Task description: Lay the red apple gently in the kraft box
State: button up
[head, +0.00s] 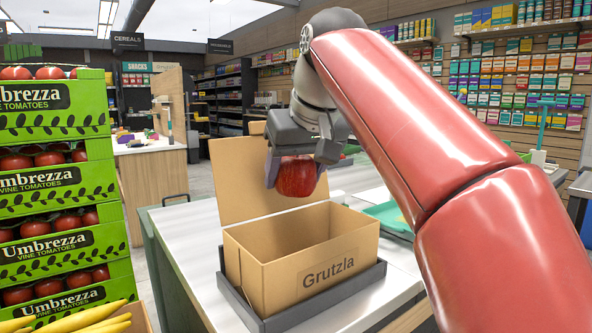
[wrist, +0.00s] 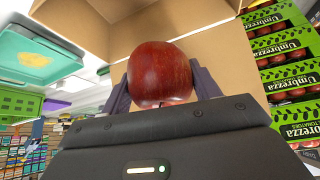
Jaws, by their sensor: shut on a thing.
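The red apple (head: 297,177) is held between the fingers of my gripper (head: 296,174), which is shut on it. In the head view the apple hangs above the open kraft box (head: 310,270), marked "Grutzla", near its back part. The box's tall flap (head: 240,185) stands up behind it. In the wrist view the apple (wrist: 160,73) sits between my two dark fingers, with the box's cardboard (wrist: 125,25) beyond it. The box floor is hidden in the head view by the front walls.
The box stands in a dark tray (head: 330,303) on a white counter (head: 190,245). A teal tray (head: 390,215) lies to its right; it also shows in the wrist view (wrist: 35,50). Green tomato crates (head: 60,215) are stacked at left, with bananas (head: 90,318) in front.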

aim_at(296, 193)
jog(key=shift+f+b, duration=1.35)
jog(key=shift+f, duration=0.55)
jog(key=shift+f+b, duration=3.6)
jog(key=shift+f, duration=1.15)
dwell(1.3)
